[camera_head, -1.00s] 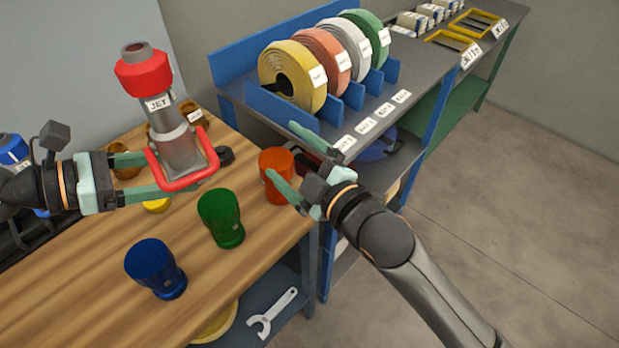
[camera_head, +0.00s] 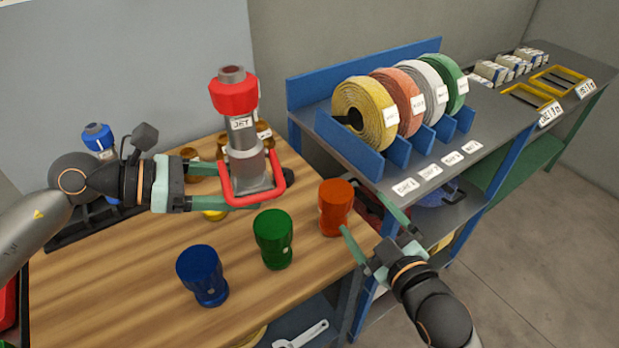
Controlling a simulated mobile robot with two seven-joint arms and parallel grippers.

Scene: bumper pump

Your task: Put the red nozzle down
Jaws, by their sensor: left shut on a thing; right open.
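The red nozzle (camera_head: 244,150) has a grey body labelled JET, a red collar on top and a red loop handle. It is upright over the wooden bench. My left gripper (camera_head: 235,190) reaches it from the left and is shut on it near the handle, partly hidden behind it. I cannot tell whether the nozzle's base touches the bench. My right gripper (camera_head: 370,215) is open and empty by the bench's right edge. One finger is close to the orange piece (camera_head: 336,207); I cannot tell whether they touch.
Green (camera_head: 273,238) and blue (camera_head: 203,274) pieces stand on the wooden bench (camera_head: 120,280) in front of the nozzle. Brown pieces and a yellow one are behind and below it. Another blue-topped nozzle (camera_head: 98,138) is at the back left. A hose-roll shelf (camera_head: 400,185) stands right.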

